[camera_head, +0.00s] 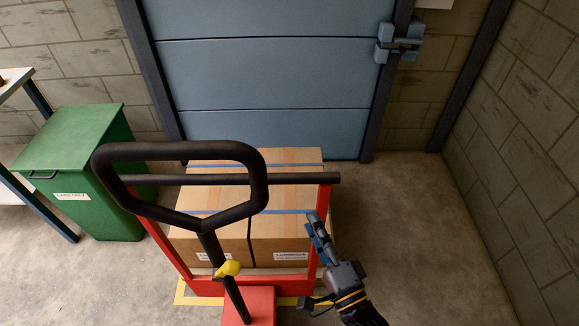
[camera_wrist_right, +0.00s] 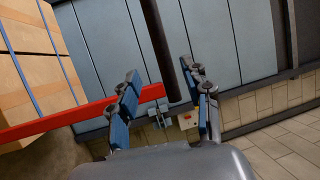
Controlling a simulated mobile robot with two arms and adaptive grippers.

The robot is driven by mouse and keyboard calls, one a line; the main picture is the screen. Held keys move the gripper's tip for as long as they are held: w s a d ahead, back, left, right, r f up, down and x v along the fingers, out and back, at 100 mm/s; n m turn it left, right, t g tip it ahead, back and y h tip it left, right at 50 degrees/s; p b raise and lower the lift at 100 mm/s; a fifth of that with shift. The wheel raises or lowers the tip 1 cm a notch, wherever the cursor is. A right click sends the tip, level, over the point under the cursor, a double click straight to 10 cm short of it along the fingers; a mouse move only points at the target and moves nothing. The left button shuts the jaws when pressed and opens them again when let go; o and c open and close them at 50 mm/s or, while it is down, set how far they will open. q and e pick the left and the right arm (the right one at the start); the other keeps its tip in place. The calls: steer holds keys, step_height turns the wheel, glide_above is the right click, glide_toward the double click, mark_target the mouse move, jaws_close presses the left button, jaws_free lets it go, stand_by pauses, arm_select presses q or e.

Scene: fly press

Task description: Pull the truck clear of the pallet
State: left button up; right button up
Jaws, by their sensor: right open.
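The truck (camera_head: 248,305) has a red body, a red upright frame with a black crossbar (camera_head: 310,178), and a black loop handle (camera_head: 258,190) on a tilted shaft with a yellow knob (camera_head: 228,268). Cardboard boxes (camera_head: 270,225) with blue straps stand behind the frame; the pallet under them is hidden. My right gripper (camera_head: 319,230) is open and empty, beside the right red post and below the crossbar's right end. In the right wrist view, the black bar (camera_wrist_right: 166,50) and red post (camera_wrist_right: 75,121) lie beyond the open fingers (camera_wrist_right: 165,103). My left gripper is out of view.
A green lidded bin (camera_head: 85,165) and a table (camera_head: 20,150) stand at the left. A blue shutter door (camera_head: 265,75) closes the back. Yellow lines (camera_head: 190,298) mark the floor around the load. Bare floor (camera_head: 430,250) lies at the right, up to a block wall.

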mark_target(291, 182)
steer(key=p+x, duration=0.2)
steer(key=x, duration=1)
steer(key=shift+w+a+p, duration=0.2)
steer(key=shift+w+p, duration=0.1)
steer(key=shift+w, duration=0.1)
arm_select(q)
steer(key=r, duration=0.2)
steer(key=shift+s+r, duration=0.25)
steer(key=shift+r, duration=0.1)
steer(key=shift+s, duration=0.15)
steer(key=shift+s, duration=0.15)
arm_select(e)
jaws_close()
